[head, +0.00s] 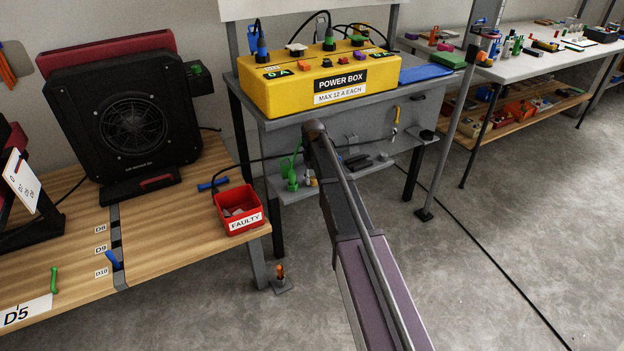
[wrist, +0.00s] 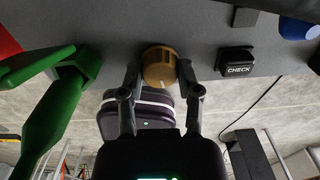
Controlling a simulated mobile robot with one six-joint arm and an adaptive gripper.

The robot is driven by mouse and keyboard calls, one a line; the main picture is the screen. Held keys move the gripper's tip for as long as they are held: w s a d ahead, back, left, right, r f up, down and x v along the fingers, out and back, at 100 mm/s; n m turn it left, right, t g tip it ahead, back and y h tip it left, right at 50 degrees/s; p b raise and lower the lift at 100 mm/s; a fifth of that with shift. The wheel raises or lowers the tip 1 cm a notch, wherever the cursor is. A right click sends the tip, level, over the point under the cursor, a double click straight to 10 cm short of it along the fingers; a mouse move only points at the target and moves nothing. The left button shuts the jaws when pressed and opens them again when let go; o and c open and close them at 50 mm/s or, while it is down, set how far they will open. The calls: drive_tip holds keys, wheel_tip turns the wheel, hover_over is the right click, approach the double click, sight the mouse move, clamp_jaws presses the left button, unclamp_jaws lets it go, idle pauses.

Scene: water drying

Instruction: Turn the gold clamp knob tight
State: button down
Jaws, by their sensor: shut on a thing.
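The gold clamp knob (wrist: 158,68) is in the upper middle of the wrist view, a ribbed round knob with a pale line on its face. It sits at a dark grey panel edge (wrist: 210,25). My gripper (wrist: 158,72) has one finger on each side of the knob and is shut on it. In the head view my arm reaches to the shelf below the yellow power box (head: 320,82), and my gripper is hidden there. A small tan piece (head: 312,181) shows beside my arm; I cannot tell if it is the knob.
In the wrist view a green handle (wrist: 60,115) stands close left of my gripper, and a black block marked CHECK (wrist: 237,62) is to the right. In the head view a red FAULTY bin (head: 240,210) sits on the wooden bench, left of my arm. Open floor lies to the right.

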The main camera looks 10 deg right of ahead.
drive_tip(key=shift+s, duration=0.2)
drive_tip(key=shift+c, duration=1.5)
unclamp_jaws()
drive_tip(key=shift+w, duration=0.1)
drive_tip(key=shift+r, duration=0.1)
